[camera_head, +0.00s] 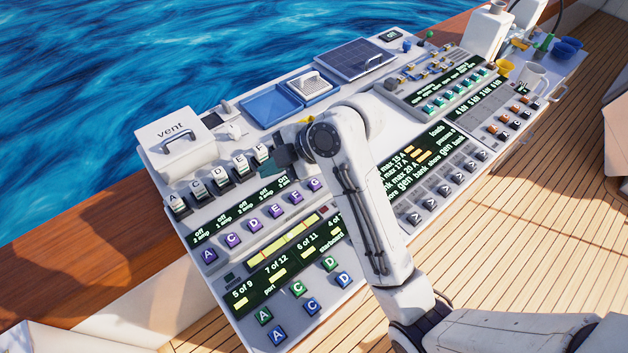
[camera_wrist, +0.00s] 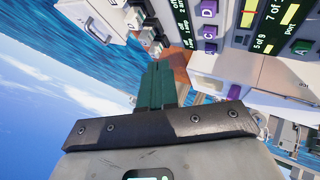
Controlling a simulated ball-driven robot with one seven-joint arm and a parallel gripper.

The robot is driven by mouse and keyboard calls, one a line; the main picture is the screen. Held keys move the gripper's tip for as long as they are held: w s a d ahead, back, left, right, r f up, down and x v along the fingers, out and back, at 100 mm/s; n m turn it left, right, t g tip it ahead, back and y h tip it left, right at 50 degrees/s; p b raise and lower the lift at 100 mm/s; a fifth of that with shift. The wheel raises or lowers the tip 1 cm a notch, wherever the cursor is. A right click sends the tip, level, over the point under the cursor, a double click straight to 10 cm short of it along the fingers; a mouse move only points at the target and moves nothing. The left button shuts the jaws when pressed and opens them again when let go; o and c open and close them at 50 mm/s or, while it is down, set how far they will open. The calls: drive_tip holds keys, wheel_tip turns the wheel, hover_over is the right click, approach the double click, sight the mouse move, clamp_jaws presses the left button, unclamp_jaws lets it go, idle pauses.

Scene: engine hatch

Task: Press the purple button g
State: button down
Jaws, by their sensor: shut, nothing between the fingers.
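Purple button G (camera_head: 314,184) is at the far right end of the row of purple lettered buttons on the white console, just left of my arm. My gripper (camera_head: 284,154) is above and behind this button in the head view, near the right end of a row of white lettered switches. Its dark green fingers (camera_wrist: 162,84) are together and empty in the wrist view. The gap between fingers and console is hard to judge. The wrist view shows purple buttons such as C (camera_wrist: 210,31) at upper right; I cannot make out G there.
The white vent box (camera_head: 175,139) stands at the console's left corner. White switches (camera_head: 220,175) stick up behind the purple row. Green and blue buttons (camera_head: 298,289) lie in front. My arm covers the console's middle.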

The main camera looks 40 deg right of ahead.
drive_tip(key=m+t+h+b, duration=0.2)
drive_tip(key=m+h+b, duration=0.2)
drive_tip(key=m+b, duration=0.2)
hover_over(318, 185)
drive_tip(key=shift+f, duration=1.4)
drive_tip(key=shift+f, duration=0.1)
wheel_tip(318, 185, down, 7)
drive_tip(key=b, duration=0.7)
drive_tip(key=shift+f+b, duration=0.45)
drive_tip(key=shift+f, duration=0.4)
drive_tip(key=shift+f, duration=0.1)
drive_tip(key=shift+f, duration=0.3)
